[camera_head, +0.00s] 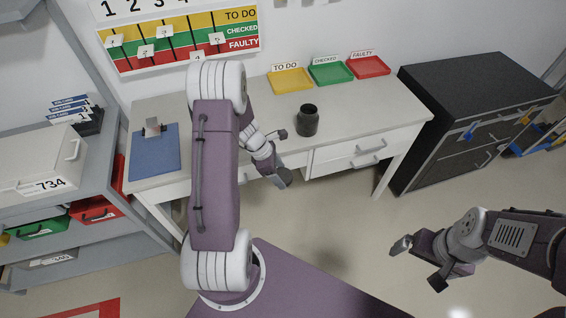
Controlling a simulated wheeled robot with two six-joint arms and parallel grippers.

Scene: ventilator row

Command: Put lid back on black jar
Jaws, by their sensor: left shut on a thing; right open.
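The black jar (307,122) stands upright on the white desk, right of its middle. Its top looks like an open dark mouth with no lid on it. My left gripper (281,156) is just left of the jar, near the desk's front edge, apart from it. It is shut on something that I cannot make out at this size. I cannot pick out the lid anywhere. My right gripper (417,263) is open and empty, over the floor in front of the desk and away from the jar.
Yellow (290,81), green (330,72) and red (368,67) trays stand along the desk's back. A blue mat (155,155) with a small object lies at the desk's left. A black cabinet (450,85) stands to the right. The desk right of the jar is clear.

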